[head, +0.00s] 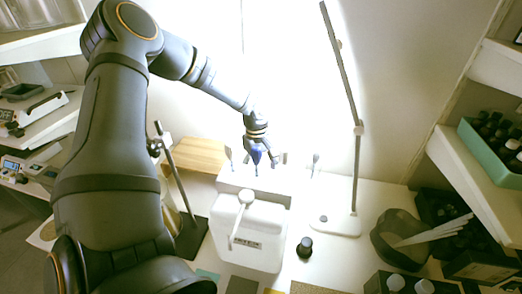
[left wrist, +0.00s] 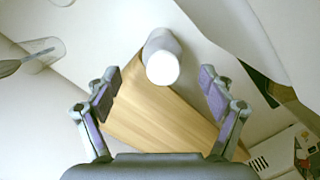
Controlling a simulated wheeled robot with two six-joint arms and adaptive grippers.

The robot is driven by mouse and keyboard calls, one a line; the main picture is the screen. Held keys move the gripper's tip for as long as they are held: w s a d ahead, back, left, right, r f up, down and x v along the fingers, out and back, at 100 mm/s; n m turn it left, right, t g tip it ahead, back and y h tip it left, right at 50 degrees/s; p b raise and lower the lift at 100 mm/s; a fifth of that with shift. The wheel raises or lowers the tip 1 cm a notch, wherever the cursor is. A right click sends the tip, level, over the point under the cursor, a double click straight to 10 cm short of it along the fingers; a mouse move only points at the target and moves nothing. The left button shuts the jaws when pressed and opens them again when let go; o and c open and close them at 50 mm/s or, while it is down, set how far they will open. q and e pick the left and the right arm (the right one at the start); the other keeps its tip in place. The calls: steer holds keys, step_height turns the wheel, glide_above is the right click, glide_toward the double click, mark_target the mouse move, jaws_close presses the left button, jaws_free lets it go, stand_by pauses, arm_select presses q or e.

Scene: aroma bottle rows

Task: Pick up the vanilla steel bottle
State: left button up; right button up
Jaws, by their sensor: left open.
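A pale grey-white cylinder with a bright round end (left wrist: 162,62), possibly the steel bottle, is in the left wrist view. It lies ahead of my left gripper (left wrist: 160,97), between the lines of its two fingers, with a gap on both sides. No label on it is readable, so I cannot tell if it is vanilla. In the head view my left gripper (head: 259,160) is above the back of the white worktop, behind a white box-like container; the cylinder is not clear there. The left gripper is open and empty. My right gripper is not in view.
The white container (head: 248,233) stands in front of the gripper. A wooden board (head: 192,155) is behind left, a thin stand (head: 357,180) to the right. A small dark bottle (head: 305,247) stands on the worktop. Dark bottles fill a green tray (head: 486,150) on the right shelf.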

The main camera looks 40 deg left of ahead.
arm_select(q)
steer(key=shift+s+f+p, duration=0.3)
steer(key=shift+f+p, duration=0.15)
steer(key=shift+f, duration=0.2)
step_height(320, 180, down, 4)
steer(key=shift+w+d+f, duration=0.1)
steer(key=shift+d, duration=0.05)
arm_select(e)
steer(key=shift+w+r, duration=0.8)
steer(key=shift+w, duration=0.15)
arm_select(q)
steer(key=shift+c, duration=1.3)
jaws_close()
